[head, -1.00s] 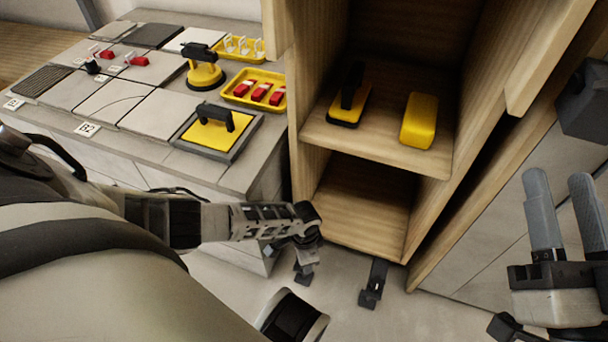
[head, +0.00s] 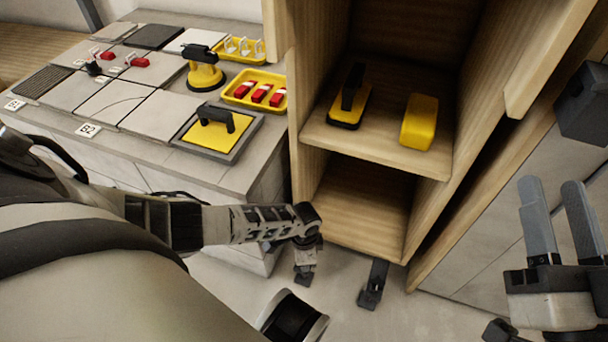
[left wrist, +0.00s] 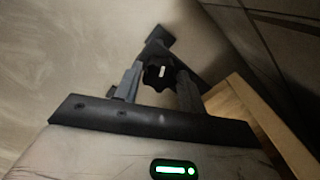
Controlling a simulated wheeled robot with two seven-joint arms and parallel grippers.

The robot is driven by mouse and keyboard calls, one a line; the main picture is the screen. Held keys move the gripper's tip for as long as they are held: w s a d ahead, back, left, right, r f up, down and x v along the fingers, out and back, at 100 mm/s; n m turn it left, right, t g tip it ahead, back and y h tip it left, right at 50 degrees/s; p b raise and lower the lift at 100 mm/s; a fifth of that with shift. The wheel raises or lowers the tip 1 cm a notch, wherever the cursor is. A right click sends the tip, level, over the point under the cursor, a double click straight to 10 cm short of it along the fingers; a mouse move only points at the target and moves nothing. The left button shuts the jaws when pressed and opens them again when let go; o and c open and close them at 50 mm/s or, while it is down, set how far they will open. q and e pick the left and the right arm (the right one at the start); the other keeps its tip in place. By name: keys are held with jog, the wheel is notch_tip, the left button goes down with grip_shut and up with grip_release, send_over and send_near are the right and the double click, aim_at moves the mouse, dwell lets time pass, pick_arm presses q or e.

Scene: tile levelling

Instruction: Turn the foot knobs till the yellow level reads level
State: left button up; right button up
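In the left wrist view a black lobed foot knob (left wrist: 158,73) with a small white mark sits between the two grey fingers of my left gripper (left wrist: 159,82). The fingers stand close on either side; whether they press on it is unclear. In the head view my left gripper (head: 306,256) is low at the front of the wooden shelf unit, by a black foot. Another black foot (head: 373,285) sticks out to its right. A yellow block (head: 419,121), possibly the level, lies on the shelf; no reading is visible. My right gripper (head: 556,222) is open and empty at the right.
The wooden shelf unit (head: 365,158) also holds a yellow black-handled tool (head: 350,97). A tiled counter (head: 240,180) at the left bears yellow trays, a suction lifter (head: 205,68) and a yellow float (head: 212,129). Bare floor (head: 340,275) lies before the unit.

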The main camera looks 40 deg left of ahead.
pick_arm(q)
jog(key=shift+o, duration=0.8)
pick_arm(e)
jog(key=shift+r, duration=0.1)
pick_arm(q)
jog(key=shift+r, duration=0.3)
notch_tip(320, 180, up, 7)
jog(key=p, duration=0.5)
jog(key=shift+f, duration=0.15)
notch_tip(320, 180, up, 9)
jog(key=p, duration=0.5)
jog(key=shift+f, duration=0.2)
pick_arm(e)
notch_tip(320, 180, down, 8)
jog(key=s+m+g+h, duration=0.1)
jog(key=s+g+h, duration=0.1)
jog(key=g+h, duration=0.2)
jog(key=shift+s+d+r+g, duration=0.25)
jog(key=shift+s+d+g, duration=0.2)
jog(key=shift+g, duration=0.25)
jog(key=shift+w, duration=0.1)
